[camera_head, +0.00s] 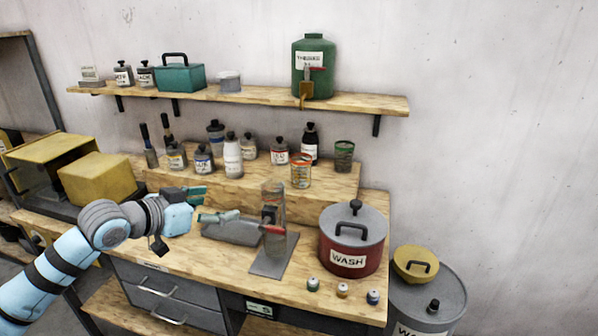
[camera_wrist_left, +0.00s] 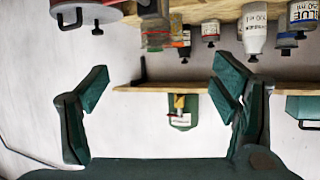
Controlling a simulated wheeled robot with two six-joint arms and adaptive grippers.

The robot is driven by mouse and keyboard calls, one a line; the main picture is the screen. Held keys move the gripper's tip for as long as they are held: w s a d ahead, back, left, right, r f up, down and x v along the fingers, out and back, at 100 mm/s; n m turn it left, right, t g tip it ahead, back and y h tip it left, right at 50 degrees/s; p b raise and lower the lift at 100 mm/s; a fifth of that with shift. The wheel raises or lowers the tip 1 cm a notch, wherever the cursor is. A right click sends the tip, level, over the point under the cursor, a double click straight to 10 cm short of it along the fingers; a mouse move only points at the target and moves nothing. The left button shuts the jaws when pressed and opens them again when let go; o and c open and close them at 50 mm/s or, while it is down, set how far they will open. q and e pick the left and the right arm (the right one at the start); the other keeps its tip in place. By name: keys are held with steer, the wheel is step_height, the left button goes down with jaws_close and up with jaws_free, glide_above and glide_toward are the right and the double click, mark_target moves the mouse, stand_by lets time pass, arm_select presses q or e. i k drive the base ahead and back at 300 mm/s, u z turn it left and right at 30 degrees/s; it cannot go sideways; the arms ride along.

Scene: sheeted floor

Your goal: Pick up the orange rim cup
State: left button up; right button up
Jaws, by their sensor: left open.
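The orange rim cup (camera_head: 301,170) is a clear cup with an orange band at its top. It stands upright on the raised wooden step at the back of the bench, in front of a dark bottle. In the left wrist view, which is upside down, a clear cup with an orange tint (camera_wrist_left: 156,38) shows near the top, partly hidden; it looks like the same cup. My left gripper (camera_head: 207,204) is open and empty above the bench, left of the cup and nearer the front. Its spread green fingers show in the left wrist view (camera_wrist_left: 162,86). My right gripper is out of view.
A tall clear cylinder on a stand (camera_head: 273,205) rises in front of the cup. A green cup (camera_head: 344,156) stands right of it, and several bottles stand left. A red WASH pot (camera_head: 352,240) is at the right. A shelf (camera_head: 240,98) runs above.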

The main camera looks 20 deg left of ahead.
mark_target(301, 171)
steer(key=i, duration=0.95)
